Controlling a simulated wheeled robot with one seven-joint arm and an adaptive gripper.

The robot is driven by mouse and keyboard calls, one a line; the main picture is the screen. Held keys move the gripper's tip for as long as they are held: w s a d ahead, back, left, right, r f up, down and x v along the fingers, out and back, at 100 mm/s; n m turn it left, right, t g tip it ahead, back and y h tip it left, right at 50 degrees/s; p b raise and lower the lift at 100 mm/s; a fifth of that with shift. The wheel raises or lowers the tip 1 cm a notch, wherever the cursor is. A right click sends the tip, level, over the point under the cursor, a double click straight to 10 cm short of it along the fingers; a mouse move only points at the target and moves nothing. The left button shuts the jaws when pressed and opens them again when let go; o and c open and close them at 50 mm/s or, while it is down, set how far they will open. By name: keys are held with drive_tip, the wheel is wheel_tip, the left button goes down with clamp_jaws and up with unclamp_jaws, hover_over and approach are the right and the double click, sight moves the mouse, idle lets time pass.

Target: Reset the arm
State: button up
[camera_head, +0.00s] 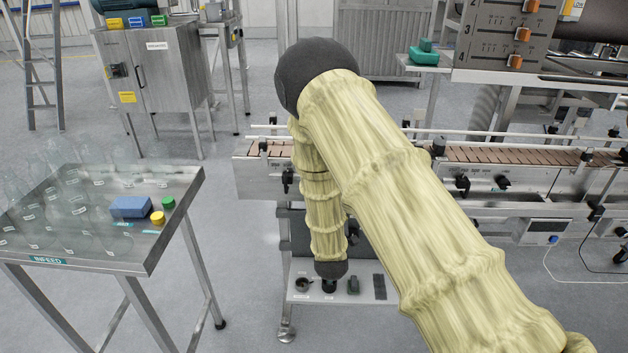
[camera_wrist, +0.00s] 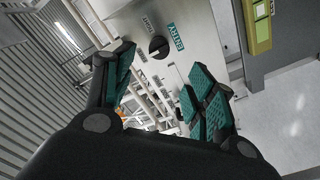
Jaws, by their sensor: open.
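My arm, in a pale yellow sleeve, reaches across the middle of the head view and bends down at a dark elbow. Its far end hangs over a small light panel (camera_head: 318,296) low in the picture; the fingers cannot be made out there. In the wrist view my gripper (camera_wrist: 160,95) is open, its two teal-padded fingers wide apart with nothing between them. Beyond the fingers a pale panel with a black knob (camera_wrist: 158,47) and a green label (camera_wrist: 175,37) shows.
A steel infeed table (camera_head: 160,255) with clear bottles, a blue block (camera_head: 130,206) and yellow and green caps stands at left. A conveyor (camera_head: 500,155) runs behind my arm to the right. A steel cabinet (camera_head: 160,75) stands at back left. Floor between table and panel is clear.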

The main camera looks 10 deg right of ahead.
drive_tip(key=s+d+f+m+g+y+p, duration=0.25)
drive_tip(key=s+f+g, duration=0.65)
drive_tip(key=s+f, duration=1.05)
drive_tip(key=s+a+f+m+g+y+p, duration=0.1)
drive_tip(key=s+g, duration=0.3)
drive_tip(key=s, duration=1.2)
drive_tip(key=s+a+f+m+g+y+p, duration=0.1)
drive_tip(key=s+a+m+g+p, duration=0.1)
drive_tip(key=s, duration=1.4)
drive_tip(key=shift+s+a+m+g+y, duration=0.35)
drive_tip(key=shift+s+m+g, duration=0.1)
drive_tip(key=shift+g, duration=0.75)
